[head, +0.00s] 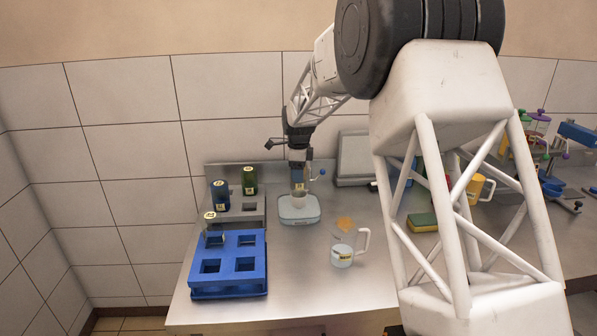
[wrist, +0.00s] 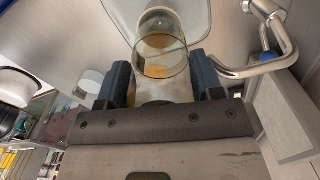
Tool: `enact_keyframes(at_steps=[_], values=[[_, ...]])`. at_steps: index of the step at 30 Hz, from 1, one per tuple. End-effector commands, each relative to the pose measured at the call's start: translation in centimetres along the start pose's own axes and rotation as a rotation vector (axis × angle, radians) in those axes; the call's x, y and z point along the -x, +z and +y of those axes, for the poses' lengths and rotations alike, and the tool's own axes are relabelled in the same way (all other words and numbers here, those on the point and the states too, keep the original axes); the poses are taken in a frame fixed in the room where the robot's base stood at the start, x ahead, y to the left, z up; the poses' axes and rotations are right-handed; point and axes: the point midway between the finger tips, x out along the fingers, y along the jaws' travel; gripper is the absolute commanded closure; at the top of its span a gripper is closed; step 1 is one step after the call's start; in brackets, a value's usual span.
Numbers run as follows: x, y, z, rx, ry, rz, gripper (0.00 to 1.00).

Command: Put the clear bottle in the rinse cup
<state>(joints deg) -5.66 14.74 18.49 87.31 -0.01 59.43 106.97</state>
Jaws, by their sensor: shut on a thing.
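My gripper (head: 298,185) points down at the back middle of the steel counter. It is shut on a clear glass bottle, seen between its fingers in the wrist view (wrist: 162,65), with an orange-yellow tint inside. I take this for the rinse cup. The bottle lines up closely with the cup, but I cannot tell whether its end is inside it. The fingers hide part of the bottle.
A clear handled jug (head: 342,254) is front right. A bent metal pipe (wrist: 265,65) is beside my gripper.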

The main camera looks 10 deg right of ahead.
Motion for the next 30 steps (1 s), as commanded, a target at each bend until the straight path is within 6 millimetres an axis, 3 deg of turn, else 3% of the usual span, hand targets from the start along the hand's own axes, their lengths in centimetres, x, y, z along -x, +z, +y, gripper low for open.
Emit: enact_keyframes(at_steps=[21, 22, 27, 30], values=[[-0.75, -0.01, 0.01, 0.0, 0.0, 0.0, 0.68], [-0.77, -0.01, 0.0, 0.0, 0.0, 0.0, 0.38], [-0.76, 0.0, 0.01, 0.0, 0.0, 0.0, 0.12], [-0.76, 0.0, 0.01, 0.0, 0.0, 0.0, 0.1]])
